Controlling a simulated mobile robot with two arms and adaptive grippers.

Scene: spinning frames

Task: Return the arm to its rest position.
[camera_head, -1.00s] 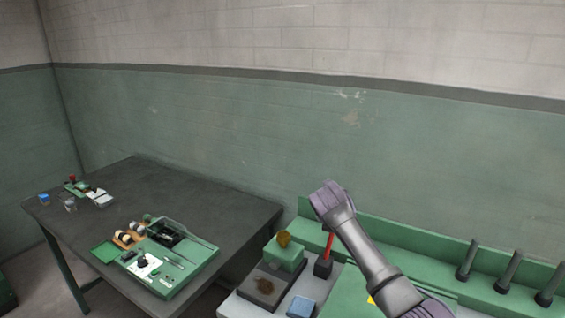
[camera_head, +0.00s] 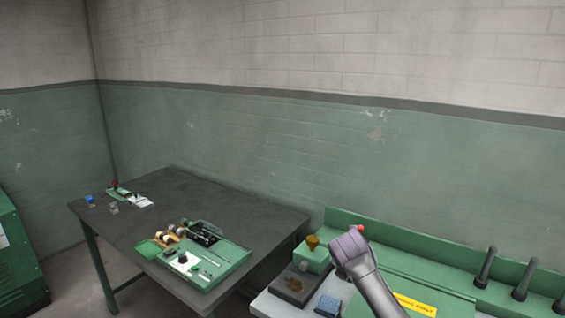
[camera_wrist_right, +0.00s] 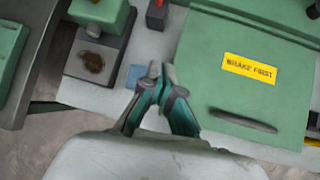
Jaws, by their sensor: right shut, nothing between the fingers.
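My right arm (camera_head: 362,268) comes in from the bottom of the head view, over the green machine bench. Its purple joint is in front of the bench's back rail, and I cannot make out its gripper there. In the right wrist view, my right gripper (camera_wrist_right: 159,74) is shut and empty. Its teal and grey fingers are above the light bench top, between a blue pad (camera_wrist_right: 135,77) and a green cover with a yellow "BRAKE FIRST" label (camera_wrist_right: 249,68). My left gripper is in no view.
The green back rail (camera_head: 410,242) has several dark upright posts at right. A dark tray (camera_head: 294,286) with a brown patch and a green block (camera_head: 313,259) stand left of my arm. A dark table (camera_head: 255,219) farther left carries a green tool tray (camera_head: 228,254).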

